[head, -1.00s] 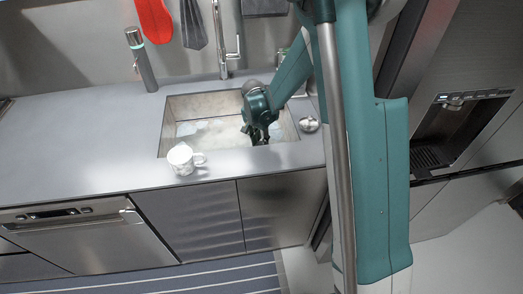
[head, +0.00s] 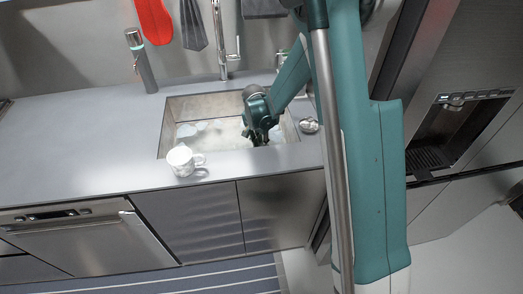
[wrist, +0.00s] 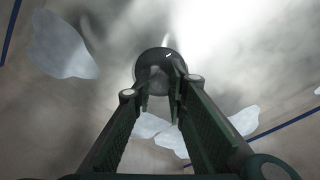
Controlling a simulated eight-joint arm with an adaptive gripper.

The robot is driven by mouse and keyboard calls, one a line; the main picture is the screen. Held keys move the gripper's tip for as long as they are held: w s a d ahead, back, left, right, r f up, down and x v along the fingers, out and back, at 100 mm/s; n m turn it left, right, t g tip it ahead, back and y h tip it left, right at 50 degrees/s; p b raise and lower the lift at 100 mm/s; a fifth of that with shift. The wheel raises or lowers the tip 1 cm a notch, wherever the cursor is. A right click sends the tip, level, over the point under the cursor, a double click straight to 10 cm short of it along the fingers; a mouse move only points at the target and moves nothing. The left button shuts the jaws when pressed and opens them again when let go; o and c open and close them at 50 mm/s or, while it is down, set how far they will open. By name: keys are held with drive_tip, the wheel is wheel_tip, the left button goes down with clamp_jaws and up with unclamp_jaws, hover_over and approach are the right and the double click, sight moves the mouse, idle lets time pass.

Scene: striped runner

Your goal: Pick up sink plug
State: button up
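A dark, shiny round piece (wrist: 158,62), which looks like the sink plug, shows in the wrist view just past my fingertips. My gripper (wrist: 160,88) reaches toward it with its two fingers apart, one on each side of its lower part. I cannot tell whether the fingers touch it. In the head view my gripper (head: 262,140) is down inside the sink (head: 177,105), near its front right wall. The plug is hidden in that view.
A white patterned mug (head: 182,161) stands on the counter by the sink's front left edge. A small round metal item (head: 309,125) lies right of the sink. The faucet (head: 221,45) stands behind. Pale patches (wrist: 60,45) lie on the sink floor.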

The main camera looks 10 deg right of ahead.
drive_tip(key=shift+r, duration=0.15)
wheel_tip(320, 180, up, 10)
drive_tip(key=p, duration=0.2)
idle(0.6)
idle(0.5)
